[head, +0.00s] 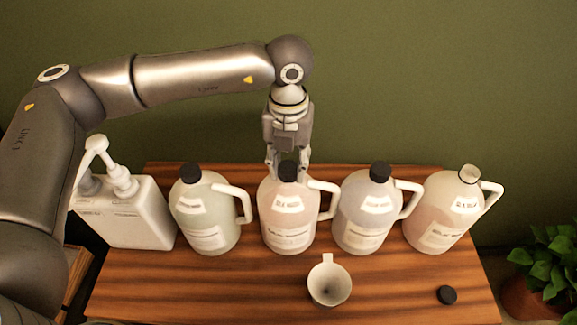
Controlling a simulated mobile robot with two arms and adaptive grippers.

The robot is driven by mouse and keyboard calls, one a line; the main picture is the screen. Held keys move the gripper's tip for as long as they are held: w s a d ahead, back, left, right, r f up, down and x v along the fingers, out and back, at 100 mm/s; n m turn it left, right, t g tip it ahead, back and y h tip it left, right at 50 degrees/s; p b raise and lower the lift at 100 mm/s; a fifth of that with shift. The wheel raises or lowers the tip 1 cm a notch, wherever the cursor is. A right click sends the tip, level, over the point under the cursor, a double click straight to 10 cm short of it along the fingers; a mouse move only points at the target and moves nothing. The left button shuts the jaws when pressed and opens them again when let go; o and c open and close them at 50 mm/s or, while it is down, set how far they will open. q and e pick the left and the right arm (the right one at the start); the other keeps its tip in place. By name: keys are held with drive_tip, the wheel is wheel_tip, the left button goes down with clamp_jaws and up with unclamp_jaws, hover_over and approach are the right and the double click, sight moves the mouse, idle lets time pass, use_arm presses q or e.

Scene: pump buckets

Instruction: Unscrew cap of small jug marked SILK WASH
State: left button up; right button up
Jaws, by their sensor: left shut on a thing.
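Several jugs with side handles stand in a row on the wooden table (200,285). The second jug from the left (288,222) is pinkish with a black cap (288,169). Its label is too small to read with certainty, so I cannot confirm the SILK WASH mark. My left gripper (288,170) comes down from above and is shut on this cap, one finger on each side. The cap sits at the jug's neck; whether it is loosened cannot be told. My right gripper is not in view.
Two more jugs (206,215) (368,215) have black caps. The rightmost jug (443,220) is open, and a loose black cap (447,295) lies in front. A funnel (329,285) stands front centre. White pump containers (140,215) stand left; a plant (548,265) is at right.

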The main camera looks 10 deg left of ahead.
use_arm(q)
drive_tip(key=n+b, duration=0.2)
drive_tip(key=n, duration=0.3)
drive_tip(key=shift+f, duration=0.1)
drive_tip(key=n+b, duration=0.1)
drive_tip(key=n, duration=0.1)
drive_tip(key=shift+n, duration=0.3)
drive_tip(key=o, duration=1)
